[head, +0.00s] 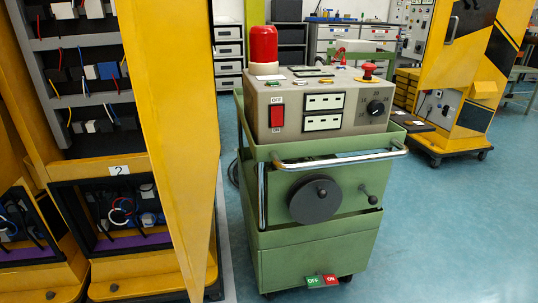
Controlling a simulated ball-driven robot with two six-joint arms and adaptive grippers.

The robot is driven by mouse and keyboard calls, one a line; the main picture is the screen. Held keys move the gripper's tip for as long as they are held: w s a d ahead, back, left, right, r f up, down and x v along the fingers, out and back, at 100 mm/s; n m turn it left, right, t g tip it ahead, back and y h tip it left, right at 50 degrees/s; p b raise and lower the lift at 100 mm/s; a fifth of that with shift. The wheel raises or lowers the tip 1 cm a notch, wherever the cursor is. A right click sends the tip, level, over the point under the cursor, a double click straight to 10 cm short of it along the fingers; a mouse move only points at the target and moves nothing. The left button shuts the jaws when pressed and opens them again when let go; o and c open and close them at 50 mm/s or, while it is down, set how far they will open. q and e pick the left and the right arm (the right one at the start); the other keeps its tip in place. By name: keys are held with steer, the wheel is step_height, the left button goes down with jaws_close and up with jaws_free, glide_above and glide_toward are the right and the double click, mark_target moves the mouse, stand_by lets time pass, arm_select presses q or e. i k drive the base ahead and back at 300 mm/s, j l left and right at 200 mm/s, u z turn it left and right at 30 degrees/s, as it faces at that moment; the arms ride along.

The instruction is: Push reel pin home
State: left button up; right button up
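A green cart (312,255) stands in the middle of the head view. On its front is a round dark grey disc (315,199) with a small centre hub, which looks like the reel. To its right a small black-knobbed lever or pin (369,194) sticks out of the green panel. I cannot tell whether this is the reel pin or how deep it sits. A chrome handle bar (340,160) runs across above the disc. Neither of my grippers is in view.
A control box (325,105) with a red lamp (263,48), switches and a red stop button (369,70) tops the cart. An open yellow cabinet door (175,120) stands close on the left. Another yellow cabinet (452,50) is back right. Blue floor (440,230) is clear at right.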

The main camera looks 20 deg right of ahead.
mark_target(372, 200)
steer(key=z, duration=1.2)
